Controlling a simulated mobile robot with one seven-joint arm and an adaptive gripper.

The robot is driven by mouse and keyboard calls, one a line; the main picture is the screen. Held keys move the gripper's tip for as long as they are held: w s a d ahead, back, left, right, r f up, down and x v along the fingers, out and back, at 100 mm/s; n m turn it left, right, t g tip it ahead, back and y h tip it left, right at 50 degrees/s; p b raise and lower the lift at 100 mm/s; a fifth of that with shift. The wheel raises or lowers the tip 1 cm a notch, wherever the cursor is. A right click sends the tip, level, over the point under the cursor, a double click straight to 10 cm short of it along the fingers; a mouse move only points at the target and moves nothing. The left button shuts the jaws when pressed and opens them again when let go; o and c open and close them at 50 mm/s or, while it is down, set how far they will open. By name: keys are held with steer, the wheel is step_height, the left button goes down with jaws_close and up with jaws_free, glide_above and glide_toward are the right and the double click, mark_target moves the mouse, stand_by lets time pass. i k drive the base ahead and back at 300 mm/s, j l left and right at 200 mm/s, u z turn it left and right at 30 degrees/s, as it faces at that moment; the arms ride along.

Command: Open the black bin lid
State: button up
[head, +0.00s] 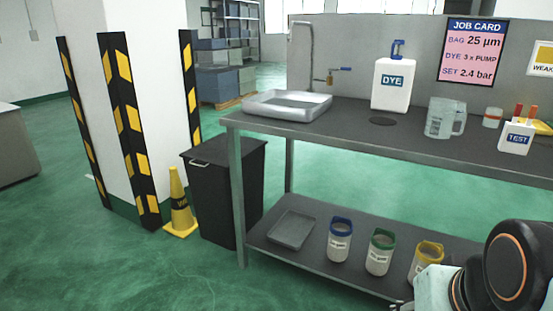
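The black bin (222,200) stands on the green floor at the left end of the workbench, beside its front leg. Its black lid (222,150) lies flat and closed on top, with a pale handle (200,163) at the front left edge. My arm shows at the bottom right corner, well to the right of the bin and apart from it. Only a small dark part at the bottom edge may belong to my gripper (402,306); its fingers are not clearly seen.
A yellow cone (180,205) stands close left of the bin, before a striped pillar (150,100). The workbench (350,130) carries a sink tray (287,105), a DYE bottle (392,85) and a jug (440,118). Several jars and a grey tray (292,230) sit on its lower shelf. Floor in front is clear.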

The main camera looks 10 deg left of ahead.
mark_target(213, 151)
steer(key=i+j, duration=0.25)
steer(key=j, duration=0.2)
steer(key=i+j, duration=0.25)
steer(key=j, duration=0.2)
steer(key=i+j+u, duration=0.1)
steer(key=i+j, duration=0.15)
steer(key=j, duration=0.2)
steer(key=i+j, duration=0.3)
steer(key=j, duration=0.1)
